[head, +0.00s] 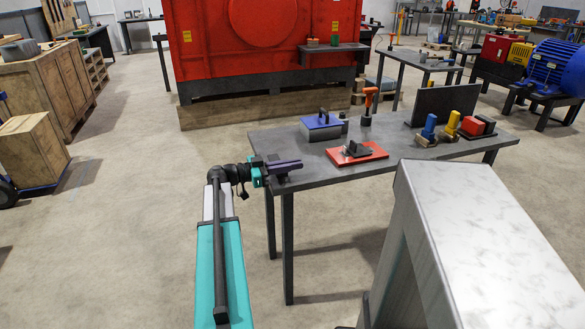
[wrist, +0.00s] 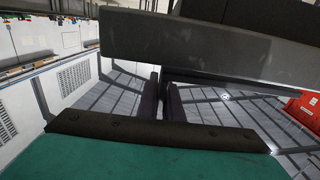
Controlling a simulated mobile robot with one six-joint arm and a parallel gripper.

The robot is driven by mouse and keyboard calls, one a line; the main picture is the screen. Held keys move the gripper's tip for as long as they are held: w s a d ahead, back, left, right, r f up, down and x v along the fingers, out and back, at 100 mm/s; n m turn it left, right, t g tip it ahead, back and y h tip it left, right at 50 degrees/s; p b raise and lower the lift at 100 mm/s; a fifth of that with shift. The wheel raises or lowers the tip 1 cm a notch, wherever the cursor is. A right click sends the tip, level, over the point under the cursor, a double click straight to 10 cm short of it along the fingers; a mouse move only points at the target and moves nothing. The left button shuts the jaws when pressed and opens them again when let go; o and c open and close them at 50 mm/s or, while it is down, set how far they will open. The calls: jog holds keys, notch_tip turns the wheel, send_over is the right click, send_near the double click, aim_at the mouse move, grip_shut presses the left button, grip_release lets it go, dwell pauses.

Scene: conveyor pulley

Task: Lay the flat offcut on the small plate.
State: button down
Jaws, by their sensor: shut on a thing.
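My gripper (head: 285,166) has purple fingers and is over the near left end of the dark grey table. It is shut on a dark piece, taken as the flat offcut, mostly hidden by the fingers in the head view. In the wrist view the fingers (wrist: 163,95) are close together, and a broad dark slab (wrist: 210,46) crosses just beyond them; I cannot tell whether it is the offcut or the table. A flat red plate (head: 372,154), which may be the small plate, lies right of my gripper with a dark block on it.
The table (head: 320,172) also carries a blue box (head: 321,130), an orange-handled tool (head: 369,102), a dark upright panel (head: 443,103) and blue, yellow and red pieces at the right. Bare tabletop lies between my gripper and the red plate. A big red machine (head: 220,60) stands behind.

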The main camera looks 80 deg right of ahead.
jog(key=shift+f, duration=0.35)
jog(key=shift+f+b, duration=0.2)
jog(key=shift+b, duration=0.15)
jog(key=c, duration=1.9)
grip_release()
jog(key=shift+r+p, duration=0.1)
jog(key=shift+p, duration=0.7)
jog(key=shift+w+a, duration=0.1)
jog(key=shift+w, duration=0.15)
jog(key=b+v, duration=0.1)
jog(key=v, duration=1.2)
jog(key=shift+w+a, duration=0.1)
jog(key=shift+a, duration=0.05)
